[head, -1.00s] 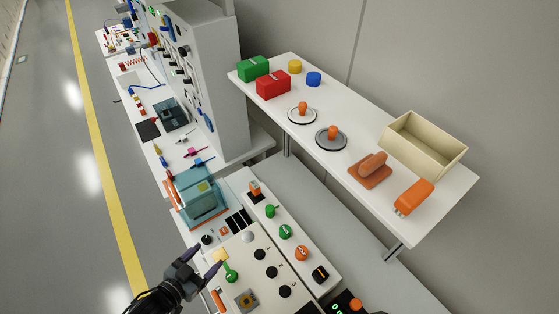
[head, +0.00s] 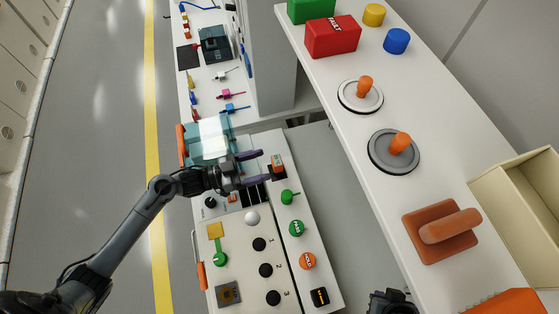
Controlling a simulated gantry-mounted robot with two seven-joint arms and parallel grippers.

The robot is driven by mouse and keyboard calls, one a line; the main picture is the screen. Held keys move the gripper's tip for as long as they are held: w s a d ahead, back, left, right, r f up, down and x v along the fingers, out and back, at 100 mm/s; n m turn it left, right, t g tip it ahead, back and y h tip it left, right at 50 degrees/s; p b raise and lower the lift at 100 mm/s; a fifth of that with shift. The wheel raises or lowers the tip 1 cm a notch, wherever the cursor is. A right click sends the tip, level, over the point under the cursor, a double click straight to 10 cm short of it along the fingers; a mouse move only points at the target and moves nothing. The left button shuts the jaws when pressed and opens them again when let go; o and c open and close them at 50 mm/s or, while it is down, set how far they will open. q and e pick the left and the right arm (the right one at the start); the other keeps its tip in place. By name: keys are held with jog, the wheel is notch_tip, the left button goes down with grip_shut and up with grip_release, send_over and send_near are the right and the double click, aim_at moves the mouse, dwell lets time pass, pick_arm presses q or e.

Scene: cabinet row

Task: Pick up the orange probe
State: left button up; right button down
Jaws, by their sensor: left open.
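A small upright orange piece (head: 277,161) with a pale label, which looks like the orange probe, stands in a dark holder (head: 276,174) at the panel's far end. I cannot make out its full shape. My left gripper (head: 266,167) is open and empty. Its two purplish fingers point right, one beyond and one nearer, with their tips close to the orange piece. I cannot tell whether they touch or straddle it. A dark part of my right gripper (head: 392,303) shows at the bottom edge, and its fingers cannot be made out.
A teal clear box (head: 208,138) stands just left of my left gripper. The control panel (head: 240,262) has knobs and buttons.

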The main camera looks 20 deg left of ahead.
aim_at(277, 166)
pick_arm(q)
jog(key=shift+f+x, duration=0.15)
jog(key=shift+x, duration=1.8)
jog(key=shift+f+x, duration=0.15)
jog(key=shift+x, duration=1.8)
jog(key=shift+s+d, duration=0.1)
jog(key=shift+s, duration=0.05)
jog(key=c, duration=1.1)
jog(key=shift+o, duration=0.2)
jog(key=shift+r, duration=0.1)
